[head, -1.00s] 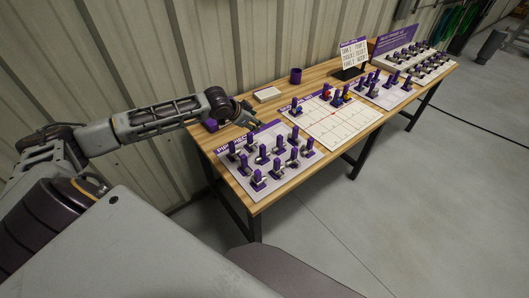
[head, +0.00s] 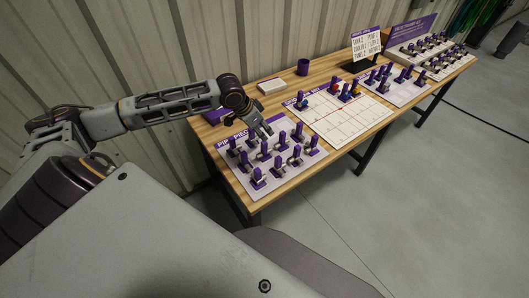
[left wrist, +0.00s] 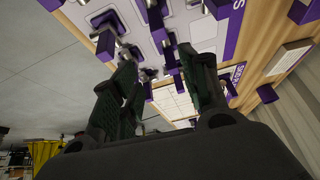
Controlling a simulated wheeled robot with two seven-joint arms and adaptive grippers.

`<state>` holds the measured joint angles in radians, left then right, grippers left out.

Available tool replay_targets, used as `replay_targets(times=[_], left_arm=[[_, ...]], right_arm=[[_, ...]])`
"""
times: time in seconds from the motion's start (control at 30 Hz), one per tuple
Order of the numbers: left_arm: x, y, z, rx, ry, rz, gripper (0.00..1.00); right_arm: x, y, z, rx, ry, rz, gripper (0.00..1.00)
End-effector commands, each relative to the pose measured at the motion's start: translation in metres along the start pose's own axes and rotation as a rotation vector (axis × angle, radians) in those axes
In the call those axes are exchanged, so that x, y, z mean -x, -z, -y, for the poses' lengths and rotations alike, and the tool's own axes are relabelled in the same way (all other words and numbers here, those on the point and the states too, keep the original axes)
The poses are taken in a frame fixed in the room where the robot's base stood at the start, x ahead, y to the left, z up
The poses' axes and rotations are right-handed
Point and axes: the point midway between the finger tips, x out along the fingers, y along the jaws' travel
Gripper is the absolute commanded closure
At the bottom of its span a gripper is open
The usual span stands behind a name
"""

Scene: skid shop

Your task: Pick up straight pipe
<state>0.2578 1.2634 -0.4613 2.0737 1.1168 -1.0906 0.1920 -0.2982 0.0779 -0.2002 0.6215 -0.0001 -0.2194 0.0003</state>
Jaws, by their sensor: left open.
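Several pipe pieces in purple holders (head: 258,175) stand in rows on the white pipe-pieces mat (head: 272,185) at the near end of the table. They are too small to tell which one is the straight pipe. My left gripper (head: 264,132) is open and empty, above the far edge of this mat, and partly covers the pieces behind it. In the left wrist view its two dark fingers (left wrist: 166,88) stand wide apart, with purple holders and grey pipe pieces beyond them. My right gripper is not in view.
A white gridded board (head: 345,122) lies beside the mat on the wooden table. A second mat of pieces and a display rack (head: 432,58) stand farther right. A purple cup (head: 303,67), a white block (head: 271,86) and a sign (head: 366,45) stand along the back.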

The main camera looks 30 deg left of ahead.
Motion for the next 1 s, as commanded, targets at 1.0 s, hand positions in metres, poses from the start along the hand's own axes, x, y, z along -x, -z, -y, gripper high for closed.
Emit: replay_targets(times=[1.0], left_arm=[[-0.019,-0.019,0.001,0.058,0.006,0.080,0.55]], right_arm=[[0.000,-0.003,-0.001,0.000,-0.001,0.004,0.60]])
